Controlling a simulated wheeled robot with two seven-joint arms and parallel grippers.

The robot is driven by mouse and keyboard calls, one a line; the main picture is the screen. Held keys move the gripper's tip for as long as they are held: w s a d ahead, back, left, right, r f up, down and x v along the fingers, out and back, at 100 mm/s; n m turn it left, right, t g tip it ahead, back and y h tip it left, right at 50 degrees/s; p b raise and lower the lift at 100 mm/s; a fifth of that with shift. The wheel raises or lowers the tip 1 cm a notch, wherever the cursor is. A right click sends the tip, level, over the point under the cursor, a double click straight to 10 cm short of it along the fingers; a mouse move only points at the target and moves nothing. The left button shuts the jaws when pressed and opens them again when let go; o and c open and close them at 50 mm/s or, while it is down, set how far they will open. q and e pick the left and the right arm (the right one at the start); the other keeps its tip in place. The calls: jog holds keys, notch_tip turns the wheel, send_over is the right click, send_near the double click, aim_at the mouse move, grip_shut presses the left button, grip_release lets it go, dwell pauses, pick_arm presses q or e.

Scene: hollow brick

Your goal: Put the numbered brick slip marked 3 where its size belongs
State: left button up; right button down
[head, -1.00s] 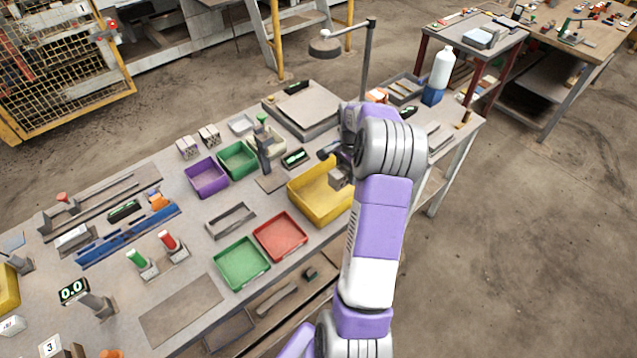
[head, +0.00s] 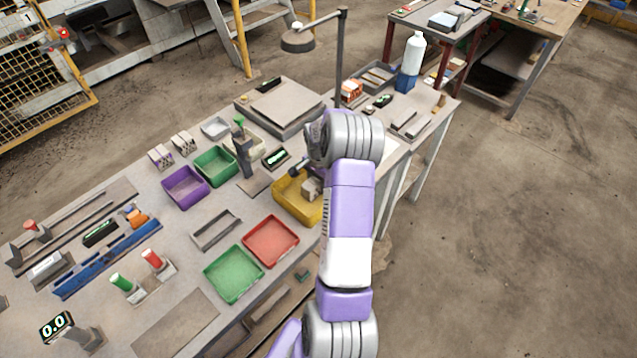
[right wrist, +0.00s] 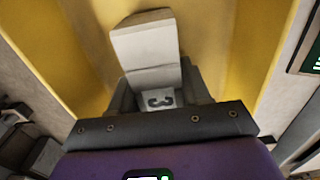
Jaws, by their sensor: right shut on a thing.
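The brick slip marked 3 (right wrist: 160,98) is a pale grey block, its dark number showing in the right wrist view between my fingers. My right gripper (right wrist: 160,97) is shut on it. In the head view the right gripper (head: 308,184) is at the yellow bin (head: 285,205), with the grey slip (head: 312,188) over the bin's inside. The yellow bin wall (right wrist: 262,45) surrounds the slip in the wrist view. I cannot tell whether the slip touches the bin's floor. My forearm hides the bin's right side. My left gripper is not in view.
A red bin (head: 271,241), green bin (head: 233,274), second green bin (head: 215,166) and purple bin (head: 185,187) stand left of the yellow one. A lamp post (head: 340,60) rises behind my arm. A display reading 0.0 (head: 56,327) stands at the lower left.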

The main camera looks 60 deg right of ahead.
jog(key=shift+f, duration=0.15)
jog(key=c, duration=0.5)
grip_release()
jog(key=shift+w+r, duration=0.1)
jog(key=shift+r, duration=0.2)
notch_tip(320, 180, up, 12)
jog(key=shift+f+p, duration=0.1)
jog(key=shift+p, duration=0.65)
